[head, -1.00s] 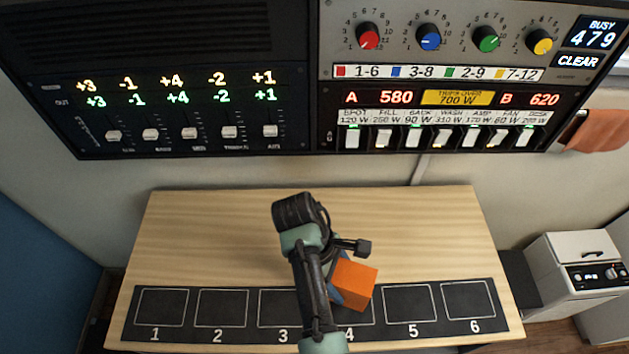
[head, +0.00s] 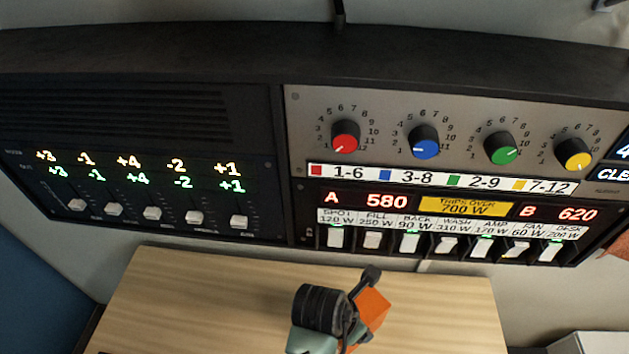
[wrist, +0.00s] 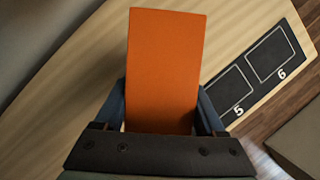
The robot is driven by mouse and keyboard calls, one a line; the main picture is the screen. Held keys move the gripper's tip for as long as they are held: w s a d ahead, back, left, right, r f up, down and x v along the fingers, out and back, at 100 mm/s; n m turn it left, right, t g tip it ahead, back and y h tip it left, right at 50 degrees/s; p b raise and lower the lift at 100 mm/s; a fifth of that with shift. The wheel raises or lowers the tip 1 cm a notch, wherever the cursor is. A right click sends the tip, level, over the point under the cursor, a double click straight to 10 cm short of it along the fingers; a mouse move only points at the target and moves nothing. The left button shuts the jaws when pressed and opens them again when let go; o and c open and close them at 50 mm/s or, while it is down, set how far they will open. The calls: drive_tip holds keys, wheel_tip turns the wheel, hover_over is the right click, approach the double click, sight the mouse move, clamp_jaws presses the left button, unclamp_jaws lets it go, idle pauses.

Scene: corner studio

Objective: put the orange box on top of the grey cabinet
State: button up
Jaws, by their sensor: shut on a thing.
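The orange box (head: 372,308) is in my gripper (head: 360,300), in front of the wall panels in the head view. In the wrist view the box (wrist: 163,70) stands out between the two blue-grey fingers (wrist: 161,110), which are shut on its sides. Its lower end is hidden by the gripper's dark bar. The box is below and in front of that top.
Knobs, lit displays and a row of white switches (head: 440,243) cover the cabinet front, with sliders (head: 152,212) at left. The wooden table (head: 200,300) below is bare where seen. The wrist view shows marked squares 5 and 6 (wrist: 272,53) on a black strip.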

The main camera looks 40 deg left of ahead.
drive_tip(key=shift+r, duration=0.1)
drive_tip(key=shift+s, duration=0.15)
wheel_tip(320, 180, down, 10)
drive_tip(key=shift+r, duration=0.1)
idle(0.4)
drive_tip(key=o, duration=1.5)
drive_tip(key=shift+o, duration=0.2)
drive_tip(key=v, duration=1.2)
drive_tip(key=shift+s+p, duration=0.1)
drive_tip(key=shift+p, duration=0.3)
